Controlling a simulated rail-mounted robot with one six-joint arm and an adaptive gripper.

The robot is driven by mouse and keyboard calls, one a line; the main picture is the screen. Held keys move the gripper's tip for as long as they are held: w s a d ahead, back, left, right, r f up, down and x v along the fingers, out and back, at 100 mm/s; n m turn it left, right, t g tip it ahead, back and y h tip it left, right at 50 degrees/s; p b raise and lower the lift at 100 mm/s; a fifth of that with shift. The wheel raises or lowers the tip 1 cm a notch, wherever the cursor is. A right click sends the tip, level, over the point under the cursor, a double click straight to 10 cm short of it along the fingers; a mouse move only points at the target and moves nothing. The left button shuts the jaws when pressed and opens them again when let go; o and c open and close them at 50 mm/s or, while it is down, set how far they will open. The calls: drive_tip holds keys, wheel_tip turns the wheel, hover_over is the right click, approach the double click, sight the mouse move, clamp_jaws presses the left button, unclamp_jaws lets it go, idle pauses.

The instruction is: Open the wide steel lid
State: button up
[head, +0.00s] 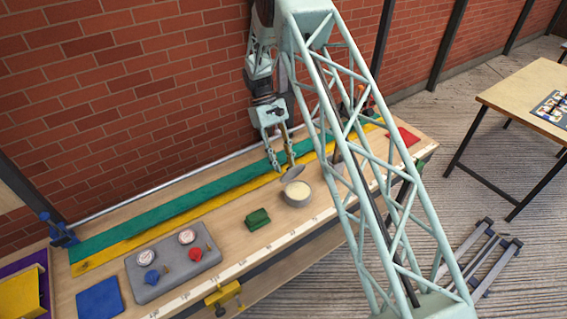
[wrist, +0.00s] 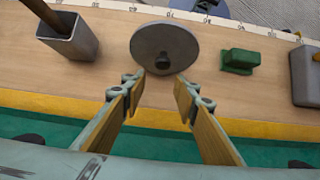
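My gripper (head: 283,170) is just behind the lid. In the wrist view its fingers (wrist: 160,84) are well apart on either side of the knob, near the lid's lower edge. Nothing is gripped between them; whether a fingertip touches the lid is unclear.
A green block (head: 258,218) lies left of the pot, and a grey panel (head: 172,266) with knobs is farther left. A square steel holder (wrist: 72,38) with a stick stands beside the lid. A brick wall runs behind.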

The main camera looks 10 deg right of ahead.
drive_tip(key=shift+w+r, duration=0.1)
drive_tip(key=shift+r, duration=0.15)
drive_tip(key=v, duration=1.1)
drive_tip(key=shift+r, duration=0.25)
drive_tip(key=shift+w+a, duration=0.15)
drive_tip(key=shift+c, duration=0.7)
